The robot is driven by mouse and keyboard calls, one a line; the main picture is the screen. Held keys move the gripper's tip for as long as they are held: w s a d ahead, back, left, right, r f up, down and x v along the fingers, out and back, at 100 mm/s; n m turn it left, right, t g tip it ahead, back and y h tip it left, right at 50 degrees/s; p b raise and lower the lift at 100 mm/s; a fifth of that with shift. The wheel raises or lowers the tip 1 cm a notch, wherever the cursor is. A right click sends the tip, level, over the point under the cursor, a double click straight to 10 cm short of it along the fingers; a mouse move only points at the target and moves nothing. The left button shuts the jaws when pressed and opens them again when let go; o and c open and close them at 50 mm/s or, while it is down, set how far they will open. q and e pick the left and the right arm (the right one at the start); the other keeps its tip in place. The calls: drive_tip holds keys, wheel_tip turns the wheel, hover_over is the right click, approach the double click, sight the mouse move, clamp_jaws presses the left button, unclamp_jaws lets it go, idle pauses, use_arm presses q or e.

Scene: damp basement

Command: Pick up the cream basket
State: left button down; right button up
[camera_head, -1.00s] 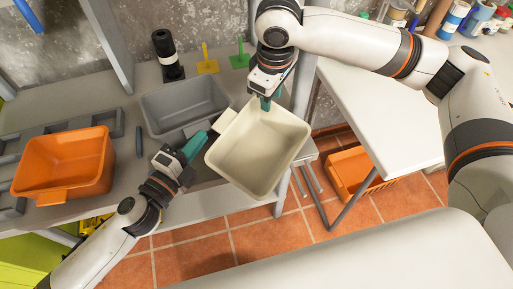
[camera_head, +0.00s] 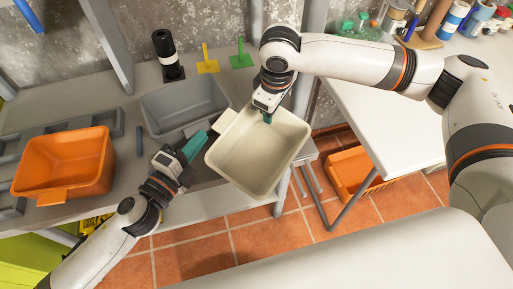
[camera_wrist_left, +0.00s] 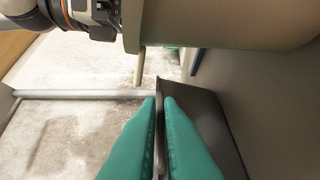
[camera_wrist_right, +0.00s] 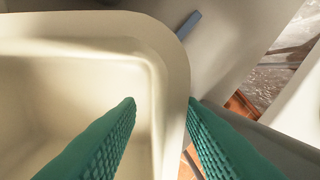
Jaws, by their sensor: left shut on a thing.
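The cream basket (camera_head: 258,150) is empty and turned askew at the table's front edge. My right gripper (camera_head: 267,117) is over its far rim. In the right wrist view the green fingers (camera_wrist_right: 160,102) are apart, one inside the basket and one outside, with the cream rim (camera_wrist_right: 172,75) between them. My left gripper (camera_head: 203,136) is close to the basket's left corner. In the left wrist view its fingers (camera_wrist_left: 160,103) are closed on a thin dark-grey plate (camera_wrist_left: 207,115); I cannot tell what it belongs to. A beige body (camera_wrist_left: 225,22) lies ahead of it.
A grey bin (camera_head: 185,105) stands behind the left gripper. An orange basket (camera_head: 65,165) stands at the left on a grey rack. Another orange crate (camera_head: 352,172) is on the tiled floor. A white table (camera_head: 390,120) is at the right, with jars behind.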

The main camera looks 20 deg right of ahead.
drive_tip(key=shift+f, duration=0.2)
idle(0.3)
clamp_jaws()
